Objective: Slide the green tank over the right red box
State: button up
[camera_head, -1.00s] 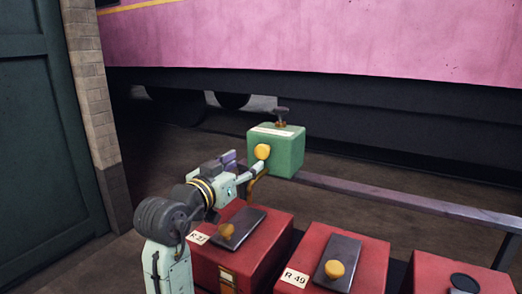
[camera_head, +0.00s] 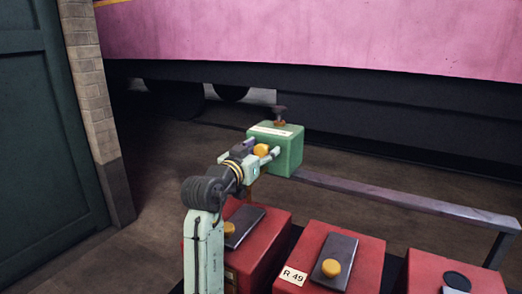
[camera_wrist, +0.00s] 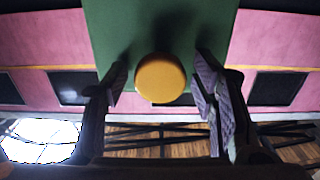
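The green tank (camera_head: 287,152) is a box with a dark knob on top and a yellow round knob (camera_head: 261,150) on its near face. It sits at the left end of a rail. My gripper (camera_head: 261,152) is at that face. In the wrist view its fingers (camera_wrist: 161,82) are open on either side of the yellow knob (camera_wrist: 160,78), with gaps on both sides. The right red box (camera_head: 425,272), with a dark round cap on top, stands at the lower right, partly cut off by the frame.
A middle red box marked R 49 (camera_head: 314,246) and a left red box (camera_head: 263,251) have dark lids with yellow knobs. The long rail (camera_head: 400,201) runs right from the tank. A pink carriage (camera_head: 300,35) stands behind; a dark green door (camera_head: 45,140) is at the left.

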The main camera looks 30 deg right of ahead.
grip_shut()
dwell(0.5)
